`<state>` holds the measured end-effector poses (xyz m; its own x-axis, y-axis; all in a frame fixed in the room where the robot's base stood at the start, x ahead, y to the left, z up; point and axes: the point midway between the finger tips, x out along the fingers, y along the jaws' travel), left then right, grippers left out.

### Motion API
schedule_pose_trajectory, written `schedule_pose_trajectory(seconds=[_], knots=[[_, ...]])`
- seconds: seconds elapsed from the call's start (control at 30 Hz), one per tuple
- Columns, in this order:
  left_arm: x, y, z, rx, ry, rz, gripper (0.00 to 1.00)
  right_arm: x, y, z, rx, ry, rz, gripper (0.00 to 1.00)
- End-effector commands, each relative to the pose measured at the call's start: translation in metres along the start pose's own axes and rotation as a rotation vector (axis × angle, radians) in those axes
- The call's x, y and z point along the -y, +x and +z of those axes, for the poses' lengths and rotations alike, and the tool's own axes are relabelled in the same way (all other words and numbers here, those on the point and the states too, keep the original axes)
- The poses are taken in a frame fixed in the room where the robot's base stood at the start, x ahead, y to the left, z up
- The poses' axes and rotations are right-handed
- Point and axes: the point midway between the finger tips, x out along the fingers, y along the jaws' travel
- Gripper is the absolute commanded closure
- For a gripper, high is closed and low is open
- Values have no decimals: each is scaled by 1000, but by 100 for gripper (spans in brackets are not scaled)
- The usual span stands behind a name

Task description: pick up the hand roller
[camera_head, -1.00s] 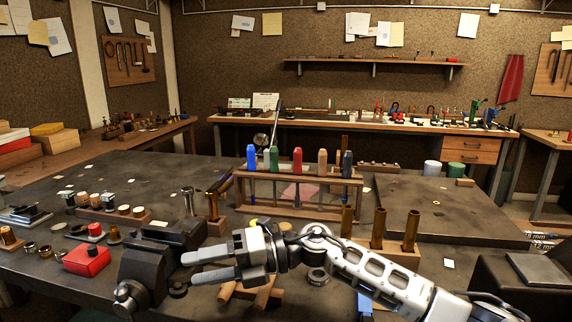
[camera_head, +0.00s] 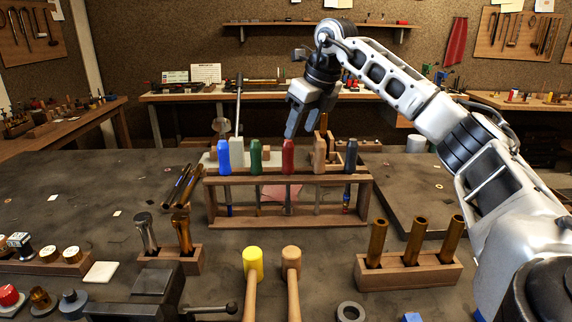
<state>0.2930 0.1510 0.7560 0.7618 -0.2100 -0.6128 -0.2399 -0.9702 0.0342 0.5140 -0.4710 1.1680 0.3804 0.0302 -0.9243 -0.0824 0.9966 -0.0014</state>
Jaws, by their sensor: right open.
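I cannot tell for certain which thing is the hand roller. A wooden rack (camera_head: 290,218) stands mid-bench and holds upright tools with a blue handle (camera_head: 224,157), a green handle (camera_head: 256,157), a red handle (camera_head: 288,157), a tan handle (camera_head: 320,155) and a dark handle (camera_head: 351,157). A brown upright piece (camera_head: 324,122) and wooden parts show behind the rack, partly hidden. My right gripper (camera_head: 299,118) is open and empty, fingers pointing down. Its fingertips appear just above the red handle; their depth against the rack is unclear. My left gripper is out of view.
A yellow-headed mallet (camera_head: 252,265) and a wooden mallet (camera_head: 291,262) lie in front. A block with brass tubes (camera_head: 410,270) stands right; a smaller block (camera_head: 170,258) holds two upright pieces left. A dark vise (camera_head: 150,290) is at front left.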

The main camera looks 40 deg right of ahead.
Motion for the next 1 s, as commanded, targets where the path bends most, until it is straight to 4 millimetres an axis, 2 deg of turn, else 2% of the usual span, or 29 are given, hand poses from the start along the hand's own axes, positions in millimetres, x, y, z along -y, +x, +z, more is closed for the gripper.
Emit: schedule_pose_trajectory(seconds=[0.1, 0.2, 0.47, 0.7, 1.0], knots=[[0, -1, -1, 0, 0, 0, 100, -1, 24, 0, -4, -1, 1, 50], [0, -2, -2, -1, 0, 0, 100, -1, 38, 0, -2, -2, 2, 50], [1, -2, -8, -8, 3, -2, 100, -2, 56, 2, -2, -2, 2, 50], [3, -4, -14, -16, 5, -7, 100, -5, 91, 5, -1, -2, 3, 50], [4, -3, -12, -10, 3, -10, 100, -4, 99, 5, 2, -2, 2, 50]])
